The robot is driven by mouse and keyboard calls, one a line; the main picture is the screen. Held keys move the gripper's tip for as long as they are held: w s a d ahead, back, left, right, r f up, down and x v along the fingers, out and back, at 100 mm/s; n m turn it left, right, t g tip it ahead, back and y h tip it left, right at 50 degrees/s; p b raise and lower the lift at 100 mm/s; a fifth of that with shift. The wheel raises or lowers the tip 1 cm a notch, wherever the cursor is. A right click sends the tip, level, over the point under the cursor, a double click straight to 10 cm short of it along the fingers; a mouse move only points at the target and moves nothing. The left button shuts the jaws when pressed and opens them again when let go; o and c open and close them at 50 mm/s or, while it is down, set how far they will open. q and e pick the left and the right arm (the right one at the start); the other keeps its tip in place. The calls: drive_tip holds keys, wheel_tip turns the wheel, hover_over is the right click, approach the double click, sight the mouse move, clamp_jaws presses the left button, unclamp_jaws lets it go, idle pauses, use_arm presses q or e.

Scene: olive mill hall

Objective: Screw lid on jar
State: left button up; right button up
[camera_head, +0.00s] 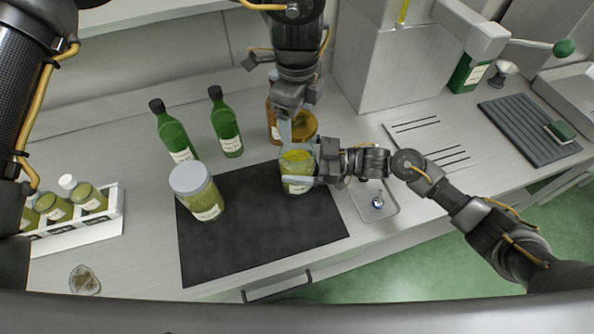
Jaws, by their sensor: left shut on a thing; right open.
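A glass jar (297,184) with yellow-green contents and a white label stands upright near the back right of the black mat (240,255). Its top looks uncovered, with the yellow contents showing. My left gripper (286,116) points down from above and is shut on a pale grey piece, apparently the lid (285,132), just above and behind the jar's rim. The lid is mostly hidden, and I cannot tell whether it touches the jar. My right gripper (315,166) reaches in from the right. It is open, with its fingers at the jar's side, partly hiding it.
A second jar (205,200) with a pale lid stands on the mat's left. Green bottles (175,138) (227,128), an amber bottle (272,122) and a round amber thing (304,124) stand behind. A small tray (385,207) lies right; a white bottle rack (85,225) is left.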

drive_tip(key=c, duration=1.4)
use_arm(q)
drive_tip(key=shift+f, duration=2.5)
drive_tip(key=shift+f, duration=0.85)
drive_tip(key=shift+f, duration=0.6)
